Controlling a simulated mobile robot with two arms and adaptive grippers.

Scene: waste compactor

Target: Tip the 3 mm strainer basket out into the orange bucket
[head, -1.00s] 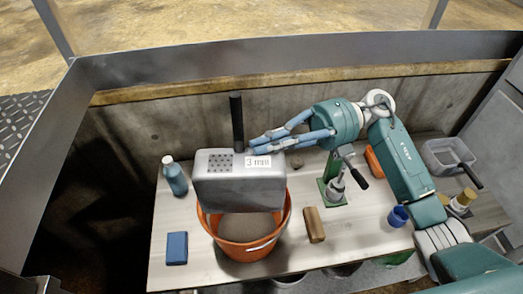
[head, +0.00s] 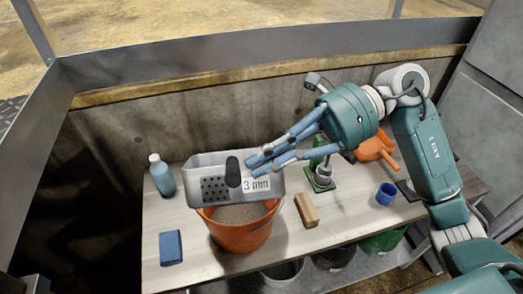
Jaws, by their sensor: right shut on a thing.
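The 3 mm strainer basket (head: 213,190) is a grey metal box with a perforated front, a white "3 mm" label and a black handle (head: 233,172) pointing towards me. It is held above the orange bucket (head: 240,237), roughly level, with its open top and part of its inside showing. The floor of the basket is hidden. Grey-brown grainy material lies in the bucket. My right gripper (head: 254,162) is shut on the basket, its blue fingers beside the handle near the label. My left gripper is not in view.
A blue bottle (head: 161,175) and blue block (head: 171,247) stand left of the bucket. A brown block (head: 306,209), green stand (head: 320,177), blue cup (head: 386,194) and orange scoop (head: 374,149) are to the right. A concrete wall (head: 130,135) runs behind the table.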

